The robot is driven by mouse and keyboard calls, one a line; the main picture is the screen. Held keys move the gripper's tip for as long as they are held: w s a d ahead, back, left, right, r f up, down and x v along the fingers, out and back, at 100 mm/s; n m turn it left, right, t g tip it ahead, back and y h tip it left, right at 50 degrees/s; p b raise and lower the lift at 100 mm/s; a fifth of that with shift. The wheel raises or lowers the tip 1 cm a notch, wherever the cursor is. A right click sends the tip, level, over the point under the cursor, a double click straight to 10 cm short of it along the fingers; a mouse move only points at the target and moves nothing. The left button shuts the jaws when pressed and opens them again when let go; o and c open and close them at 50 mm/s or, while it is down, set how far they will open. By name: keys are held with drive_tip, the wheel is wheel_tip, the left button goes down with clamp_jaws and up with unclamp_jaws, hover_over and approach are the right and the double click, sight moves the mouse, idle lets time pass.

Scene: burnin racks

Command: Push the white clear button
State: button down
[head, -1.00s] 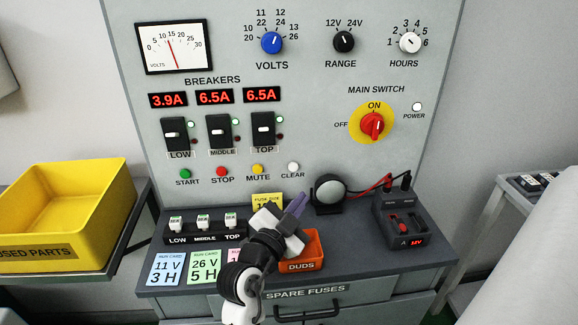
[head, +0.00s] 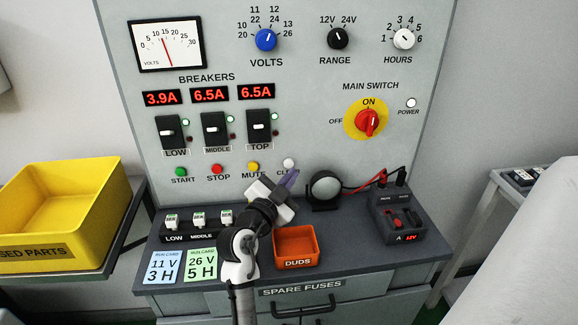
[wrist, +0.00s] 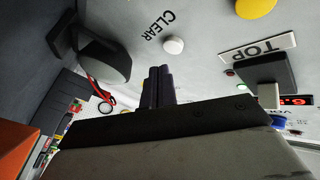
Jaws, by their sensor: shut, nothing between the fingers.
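The white clear button (head: 289,163) is on the grey panel, at the right end of the row of small buttons. It also shows in the wrist view (wrist: 174,46), beside the word CLEAR. My gripper (head: 291,178) is shut and empty, with its purple fingers just below the button in the head view, partly covering the CLEAR label. In the wrist view the shut fingers (wrist: 158,72) point toward the panel, close to the button in the picture. I cannot tell whether they touch the panel; the button itself is uncovered.
The yellow mute button (head: 253,167) is left of the clear button, then the red stop button (head: 217,169) and green start button (head: 181,172). A round black lamp-like device (head: 325,187) stands on the ledge to the right. An orange DUDS bin (head: 296,262) sits below.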

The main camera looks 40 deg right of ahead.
drive_tip(key=shift+w+d, duration=0.25)
drive_tip(key=shift+w, duration=0.2)
drive_tip(key=shift+w+d+b, duration=0.1)
drive_tip(key=shift+w+b, duration=0.1)
drive_tip(key=shift+b, duration=0.25)
idle(1.4)
drive_tip(key=shift+w+d, duration=0.1)
drive_tip(key=shift+w, duration=0.05)
drive_tip(key=shift+w+d+b, duration=0.25)
drive_tip(key=shift+w+b, duration=0.15)
drive_tip(key=shift+b, duration=0.15)
idle(0.7)
drive_tip(key=shift+s+a, duration=0.1)
drive_tip(key=shift+s+a+f, duration=0.1)
drive_tip(key=shift+s, duration=0.05)
drive_tip(key=shift+s+a, duration=0.25)
drive_tip(key=shift+s, duration=0.2)
